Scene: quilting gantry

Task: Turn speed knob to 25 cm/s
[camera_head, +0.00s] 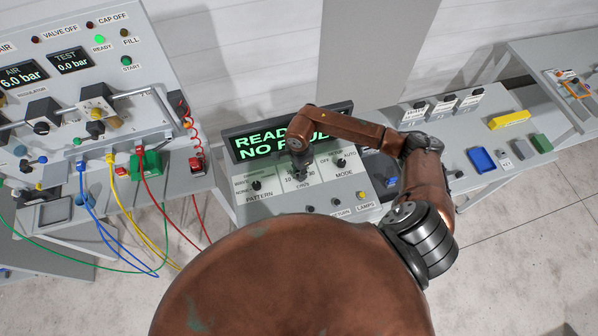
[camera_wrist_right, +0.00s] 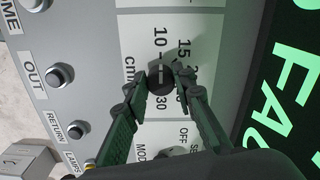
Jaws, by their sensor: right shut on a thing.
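The speed knob (camera_wrist_right: 160,80) is a small round black knob on the pale panel, in the middle of the right wrist view. The marks 10, 15 and 30 and part of "cm/s" show around it; the mark between 15 and 30 is partly covered by a finger. I cannot clearly read its pointer. My right gripper (camera_wrist_right: 161,84) has its two dark green fingers on either side of the knob, shut on it. In the head view, my right gripper (camera_head: 300,170) reaches down to the control panel (camera_head: 262,207) and hides the knob. My left gripper is not in view.
A display (camera_head: 262,142) with green text stands behind the knob, partly covered by my right arm. The pattern knob (camera_head: 256,185) is to the left and the mode knob (camera_head: 341,162) to the right. Buttons, including OUT (camera_wrist_right: 55,78), line the panel's front.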

